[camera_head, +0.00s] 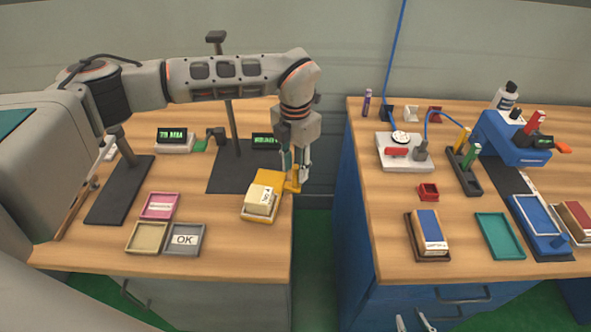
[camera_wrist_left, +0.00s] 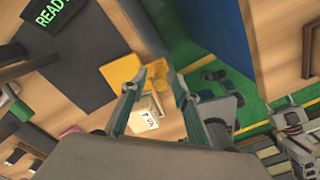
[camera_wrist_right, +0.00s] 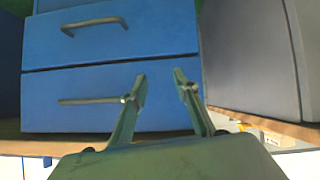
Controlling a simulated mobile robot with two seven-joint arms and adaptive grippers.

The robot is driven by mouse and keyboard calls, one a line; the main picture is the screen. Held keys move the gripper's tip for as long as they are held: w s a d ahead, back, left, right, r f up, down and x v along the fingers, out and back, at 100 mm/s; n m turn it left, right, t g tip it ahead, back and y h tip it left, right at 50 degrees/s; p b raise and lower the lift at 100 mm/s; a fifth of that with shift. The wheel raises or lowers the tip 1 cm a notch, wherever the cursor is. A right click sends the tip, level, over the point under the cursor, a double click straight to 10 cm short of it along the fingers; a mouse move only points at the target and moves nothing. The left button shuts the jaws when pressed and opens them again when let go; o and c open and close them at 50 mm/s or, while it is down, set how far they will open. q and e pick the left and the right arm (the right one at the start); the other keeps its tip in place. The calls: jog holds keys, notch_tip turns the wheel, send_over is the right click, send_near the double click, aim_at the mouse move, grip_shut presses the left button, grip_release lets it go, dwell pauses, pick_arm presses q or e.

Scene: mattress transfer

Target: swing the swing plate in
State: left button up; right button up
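The yellow swing plate (camera_head: 266,181) is at the right edge of the left table. A cream block with a printed label (camera_head: 261,200) sits on its front part. A yellow upright piece (camera_head: 293,183) stands at the plate's right side. My left gripper (camera_head: 297,172) points down right at this piece. In the left wrist view its fingers (camera_wrist_left: 157,78) are apart, with the yellow part (camera_wrist_left: 157,69) between or just beyond the tips; contact cannot be told. My right gripper (camera_head: 416,322) is open and empty, low in front of the blue cabinet; its fingers (camera_wrist_right: 159,80) show apart in the right wrist view.
A dark stand with a post (camera_head: 232,130) is behind the plate. Pink (camera_head: 162,206), tan (camera_head: 147,238) and grey OK (camera_head: 184,240) trays lie at left. A gap with green floor (camera_head: 313,230) separates the tables. The right table holds a boxed block (camera_head: 428,232) and a green tray (camera_head: 500,236).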

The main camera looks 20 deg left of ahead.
pick_arm(q)
jog(key=shift+f, duration=0.85)
grip_shut()
